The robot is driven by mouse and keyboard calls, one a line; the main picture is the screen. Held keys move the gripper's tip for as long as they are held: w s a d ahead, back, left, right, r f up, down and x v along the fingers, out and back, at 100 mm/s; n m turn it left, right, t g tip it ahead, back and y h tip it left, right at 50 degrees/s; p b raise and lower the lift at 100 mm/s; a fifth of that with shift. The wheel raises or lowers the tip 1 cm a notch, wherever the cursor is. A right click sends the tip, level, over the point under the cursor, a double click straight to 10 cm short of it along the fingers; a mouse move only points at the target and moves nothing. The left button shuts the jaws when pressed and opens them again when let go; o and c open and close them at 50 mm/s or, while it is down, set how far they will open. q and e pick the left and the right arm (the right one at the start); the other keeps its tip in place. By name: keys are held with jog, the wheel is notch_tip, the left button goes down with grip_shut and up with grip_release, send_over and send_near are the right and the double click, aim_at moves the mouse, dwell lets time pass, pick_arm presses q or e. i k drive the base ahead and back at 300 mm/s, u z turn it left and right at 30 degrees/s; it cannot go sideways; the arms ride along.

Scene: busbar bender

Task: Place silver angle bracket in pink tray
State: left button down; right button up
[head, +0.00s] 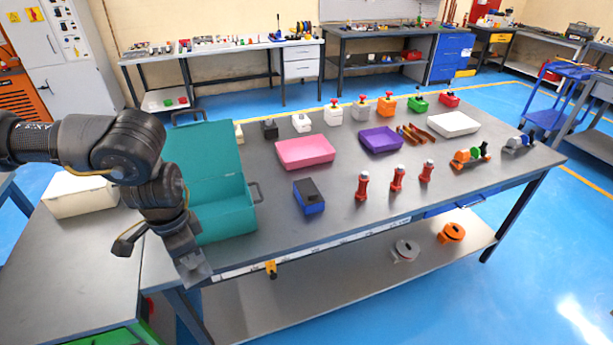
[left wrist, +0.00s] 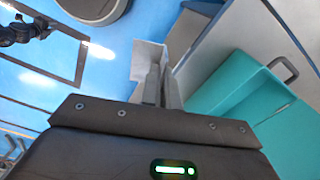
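The silver angle bracket (left wrist: 147,55) is between the fingers of my left gripper (left wrist: 161,88) in the left wrist view, and the gripper is shut on it. In the head view my left gripper (head: 186,255) points down in front of the teal box, near the table's front edge, with the bracket (head: 195,272) at its tips. The pink tray (head: 305,153) lies on the table, to the right of and farther back than my left gripper; it looks empty. My right gripper is not in view.
An open teal toolbox (head: 226,219) stands right beside my left gripper. A purple tray (head: 381,140) and a white tray (head: 454,124) lie to the right.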

aim_at(305, 155)
jog(key=z, duration=1.2)
jog(key=i, duration=0.65)
jog(key=z, duration=0.55)
jog(key=i, duration=0.7)
jog(key=u, duration=0.7)
jog(key=i, duration=0.65)
jog(key=u, duration=0.65)
